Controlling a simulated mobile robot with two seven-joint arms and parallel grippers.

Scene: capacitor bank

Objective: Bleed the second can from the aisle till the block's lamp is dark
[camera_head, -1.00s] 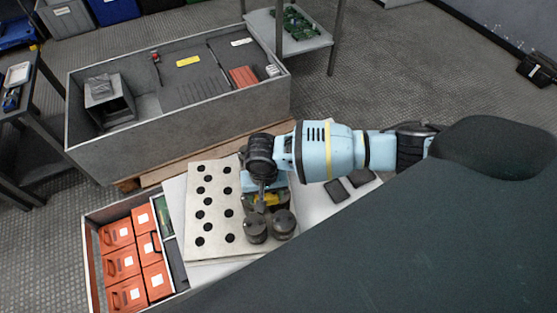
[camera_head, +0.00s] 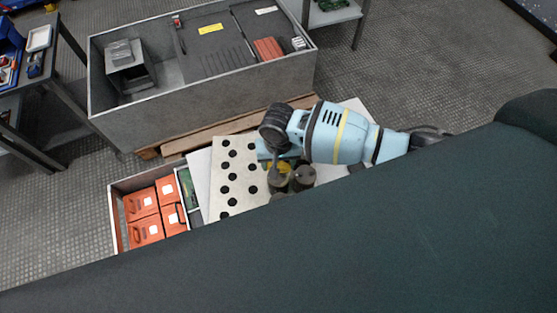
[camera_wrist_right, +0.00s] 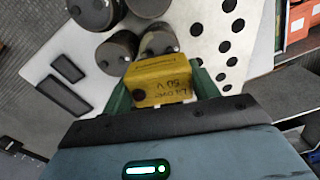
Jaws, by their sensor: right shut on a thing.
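My right gripper (camera_wrist_right: 163,88) is shut on a yellow block (camera_wrist_right: 160,75) with dark lettering that seems to include "50 V". A round spot on the block's face looks dark. Several dark grey cans with small top terminals stand beyond it. The nearest can (camera_wrist_right: 160,42) is right at the block's far edge; another can (camera_wrist_right: 117,54) is just left of it. Whether the block touches a terminal is hidden. In the head view the yellow block (camera_head: 284,166) shows partly beside two cans (camera_head: 303,178). My left gripper is not in view.
A white panel with black holes (camera_head: 226,189) lies beside the cans. Orange boxes (camera_head: 146,230) fill a crate at left. A grey bin (camera_head: 200,92) stands behind. Two black pads (camera_wrist_right: 68,66) lie on the white surface. A large dark form covers the head view's foreground.

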